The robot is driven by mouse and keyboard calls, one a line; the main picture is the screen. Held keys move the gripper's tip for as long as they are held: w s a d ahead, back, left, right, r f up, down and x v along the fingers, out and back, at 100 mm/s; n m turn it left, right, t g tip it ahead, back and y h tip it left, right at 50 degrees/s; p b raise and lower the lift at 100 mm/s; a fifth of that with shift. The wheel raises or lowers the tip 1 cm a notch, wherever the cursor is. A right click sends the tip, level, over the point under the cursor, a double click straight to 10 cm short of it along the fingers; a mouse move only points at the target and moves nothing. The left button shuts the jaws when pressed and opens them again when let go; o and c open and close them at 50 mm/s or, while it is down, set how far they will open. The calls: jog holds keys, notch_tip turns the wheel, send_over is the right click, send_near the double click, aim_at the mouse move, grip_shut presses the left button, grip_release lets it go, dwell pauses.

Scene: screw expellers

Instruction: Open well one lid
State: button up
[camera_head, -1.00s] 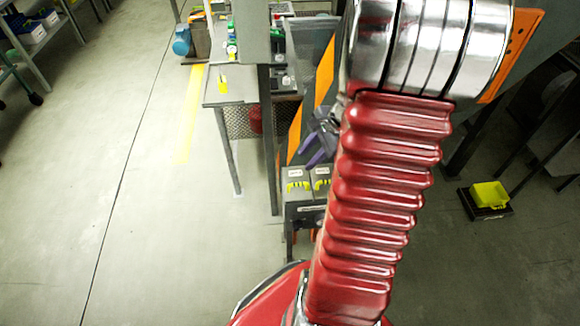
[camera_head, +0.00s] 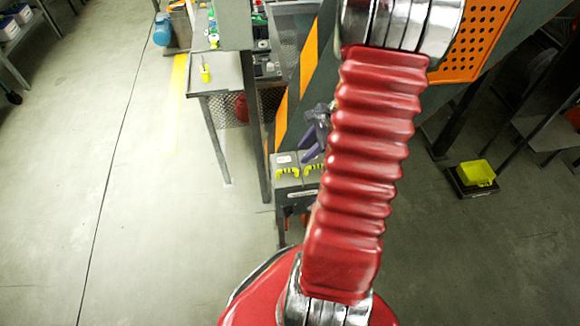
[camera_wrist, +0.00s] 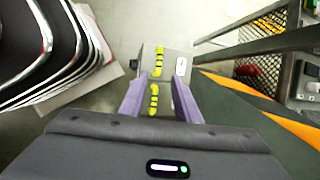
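Two grey lids with yellow handles sit side by side on a small stand; the left lid (camera_head: 286,160) and right lid (camera_head: 312,161) show in the head view. In the wrist view the far lid's yellow handle (camera_wrist: 158,61) has a white label (camera_wrist: 181,66) beside it, too small to read. The near yellow handle (camera_wrist: 153,99) appears between my purple fingertips, with gaps on both sides. I cannot tell which lid is well one. My gripper (camera_wrist: 158,88) is open and empty above the lids; in the head view my arm partly hides it (camera_head: 316,138).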

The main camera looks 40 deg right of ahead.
aim_at(291, 170)
jog(key=x, duration=1.1)
jog(key=shift+a+f, duration=0.1)
jog(key=shift+f, duration=0.05)
jog(key=shift+c, duration=0.2)
grip_shut()
